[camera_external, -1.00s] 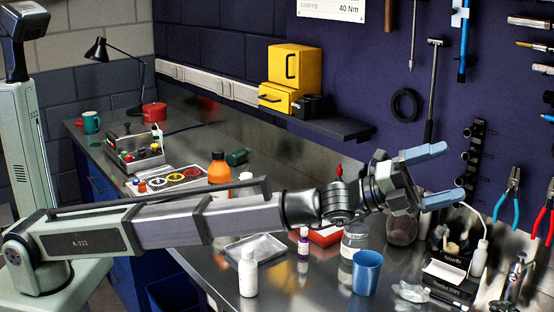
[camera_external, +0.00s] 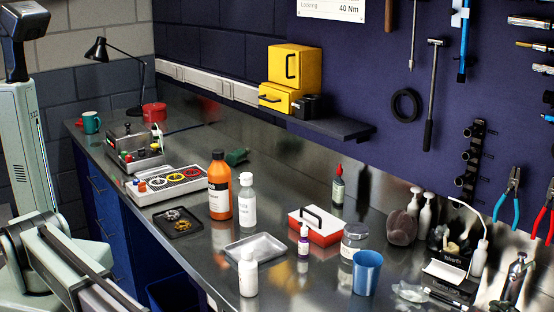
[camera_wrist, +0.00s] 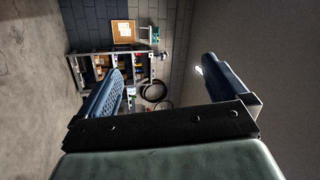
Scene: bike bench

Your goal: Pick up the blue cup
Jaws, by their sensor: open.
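The blue cup (camera_external: 367,272) stands upright on the metal bench near its front right, in the external view. Nothing covers it and nothing touches its rim. My gripper (camera_wrist: 165,85) shows only in the wrist view, with its two blue fingers wide apart and nothing between them.
A glass jar (camera_external: 354,240) stands just behind the cup, and crumpled clear plastic (camera_external: 410,292) lies to its right. A black box (camera_external: 447,280) is farther right. A white bottle (camera_external: 248,273), metal tray (camera_external: 255,250), purple bottle (camera_external: 303,241) and red case (camera_external: 316,228) are to the left.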

